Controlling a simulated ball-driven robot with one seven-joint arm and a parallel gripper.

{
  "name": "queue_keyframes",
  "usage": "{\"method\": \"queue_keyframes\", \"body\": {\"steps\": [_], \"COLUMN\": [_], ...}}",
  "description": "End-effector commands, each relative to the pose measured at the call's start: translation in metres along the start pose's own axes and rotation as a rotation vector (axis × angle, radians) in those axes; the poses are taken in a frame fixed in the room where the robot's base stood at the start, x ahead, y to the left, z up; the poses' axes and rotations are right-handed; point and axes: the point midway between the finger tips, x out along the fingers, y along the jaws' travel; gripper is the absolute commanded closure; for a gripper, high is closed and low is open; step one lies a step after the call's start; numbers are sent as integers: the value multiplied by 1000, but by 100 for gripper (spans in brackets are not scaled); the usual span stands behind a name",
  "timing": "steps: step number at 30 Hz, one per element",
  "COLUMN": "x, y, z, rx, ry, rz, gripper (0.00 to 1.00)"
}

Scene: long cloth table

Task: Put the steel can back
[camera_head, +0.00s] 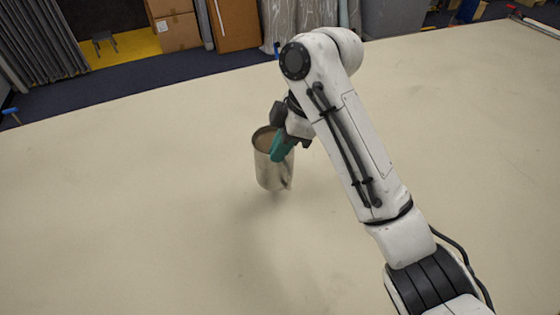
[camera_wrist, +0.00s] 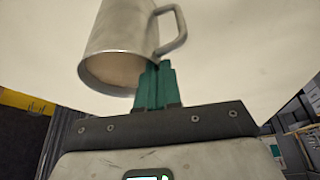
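The steel can (camera_head: 268,172) is a grey metal mug-like vessel with an open top. It is at the middle of the head view, roughly upright, with a soft shadow below it; it looks held above the table. In the wrist view the can (camera_wrist: 122,32) shows its open mouth, and its loop handle is on the right. My gripper (camera_head: 281,149) has teal fingers at the can's rim. In the wrist view the fingers (camera_wrist: 155,82) are close together on the rim beside the handle. The fingertips' far ends are partly hidden by the can.
The long cloth-covered table (camera_head: 120,190) is bare around the can, with wide free room to the left and front. Beyond its far edge are cardboard boxes (camera_head: 178,30), a small stool (camera_head: 104,40) and grey curtains (camera_head: 40,40) on the floor.

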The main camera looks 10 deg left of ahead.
Motion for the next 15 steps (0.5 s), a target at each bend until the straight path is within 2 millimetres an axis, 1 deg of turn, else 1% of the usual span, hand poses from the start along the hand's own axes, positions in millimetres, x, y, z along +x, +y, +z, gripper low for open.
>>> {"method": "queue_keyframes", "body": {"steps": [1,3,6,11,15], "x": [10,16,20,23,32], "y": [6,12,20,24,27], "z": [3,6,10,12,17], "rx": [-1,-1,-1,-2,0], "ry": [3,3,2,1,0], "rz": [2,2,6,7,2], "gripper": [100,100,100,100,100]}}
